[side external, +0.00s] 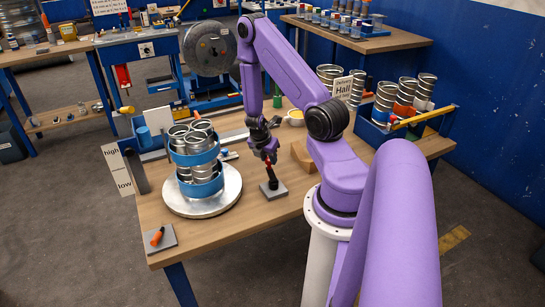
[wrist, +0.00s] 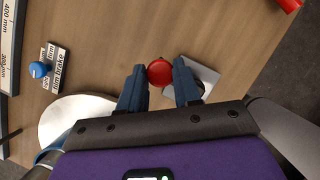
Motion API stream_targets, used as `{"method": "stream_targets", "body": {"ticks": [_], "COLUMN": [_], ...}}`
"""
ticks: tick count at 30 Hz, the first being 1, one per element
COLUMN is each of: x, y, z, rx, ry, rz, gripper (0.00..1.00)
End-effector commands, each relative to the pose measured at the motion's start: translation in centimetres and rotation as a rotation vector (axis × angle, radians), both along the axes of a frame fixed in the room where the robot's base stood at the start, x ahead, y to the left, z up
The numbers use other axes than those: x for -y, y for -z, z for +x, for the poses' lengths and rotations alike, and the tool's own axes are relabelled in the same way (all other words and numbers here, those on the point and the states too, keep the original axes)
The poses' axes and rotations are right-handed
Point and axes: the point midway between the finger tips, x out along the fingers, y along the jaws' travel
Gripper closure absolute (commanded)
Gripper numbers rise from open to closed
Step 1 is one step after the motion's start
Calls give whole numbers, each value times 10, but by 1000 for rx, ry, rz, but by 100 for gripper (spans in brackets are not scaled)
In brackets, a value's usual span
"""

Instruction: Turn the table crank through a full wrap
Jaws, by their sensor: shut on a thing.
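The table crank is a dark upright post with a red grip on a grey square base plate (side external: 275,193), right of the turntable. My gripper (side external: 269,160) is over it, pointing down, shut on the crank's red knob (wrist: 160,72). In the wrist view the knob sits between my two dark blue fingers, and the grey base plate (wrist: 207,75) shows behind the right finger. The round silver turntable (side external: 205,208) carries a bundle of spiral duct pieces with blue film (side external: 197,158) around it. The turntable's pale edge (wrist: 62,118) shows in the wrist view, partly hidden by my gripper.
A high/low scale sign (side external: 117,170) stands left of the turntable. An orange-handled item (side external: 156,237) sits at the front left corner. A blue film brake knob (wrist: 39,69) is beside its label. A wooden block (side external: 303,157) and a blue duct crate (side external: 385,135) are to the right.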

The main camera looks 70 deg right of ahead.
Motion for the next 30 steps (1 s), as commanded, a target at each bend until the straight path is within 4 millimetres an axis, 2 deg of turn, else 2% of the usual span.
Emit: {"method": "stream_targets", "body": {"ticks": [18,30], "x": [-26,-38], "y": [-1,0], "z": [19,23], "rx": [2,4], "ry": [-572,-801], "rz": [-2,-2], "gripper": [100,100]}}
